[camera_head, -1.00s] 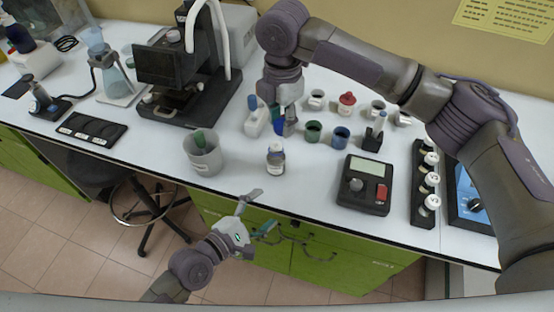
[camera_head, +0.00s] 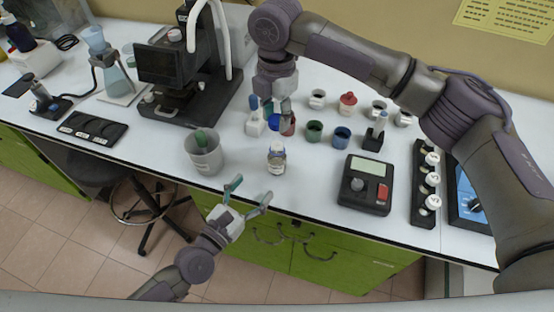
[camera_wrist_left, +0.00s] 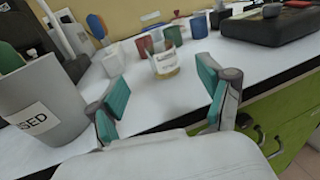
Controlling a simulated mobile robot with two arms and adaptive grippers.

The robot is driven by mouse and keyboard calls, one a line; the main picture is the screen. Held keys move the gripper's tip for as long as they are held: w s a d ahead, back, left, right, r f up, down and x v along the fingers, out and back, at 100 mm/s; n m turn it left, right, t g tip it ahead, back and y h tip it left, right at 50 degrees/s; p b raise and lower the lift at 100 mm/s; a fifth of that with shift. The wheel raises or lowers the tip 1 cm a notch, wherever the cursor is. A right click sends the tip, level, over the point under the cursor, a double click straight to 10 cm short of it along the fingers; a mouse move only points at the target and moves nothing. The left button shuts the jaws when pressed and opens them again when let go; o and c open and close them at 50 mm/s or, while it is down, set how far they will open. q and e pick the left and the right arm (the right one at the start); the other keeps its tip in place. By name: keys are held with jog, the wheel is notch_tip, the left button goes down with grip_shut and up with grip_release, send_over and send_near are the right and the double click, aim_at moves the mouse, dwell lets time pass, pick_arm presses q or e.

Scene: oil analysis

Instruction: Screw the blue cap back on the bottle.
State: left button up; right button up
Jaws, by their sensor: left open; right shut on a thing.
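The small bottle (camera_head: 276,161), clear with a white label and amber liquid, stands upright near the front edge of the bench. In the left wrist view the bottle (camera_wrist_left: 165,62) shows no blue cap on its top. My left gripper (camera_head: 249,192) is open and empty in front of the bench edge, its fingers pointing toward the bottle but short of it. My right gripper (camera_head: 277,107) is behind the bottle, shut on a small blue thing, seemingly the blue cap (camera_head: 273,121). The fingers partly hide it.
A grey beaker (camera_head: 204,154) stands left of the bottle. Green (camera_head: 314,131) and blue (camera_head: 341,137) cups stand behind it to the right. A black meter (camera_head: 365,185) is at right. Bench between beaker and meter is clear around the bottle.

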aim_at(272, 164)
pick_arm(q)
jog(key=x, duration=1.1)
grip_shut()
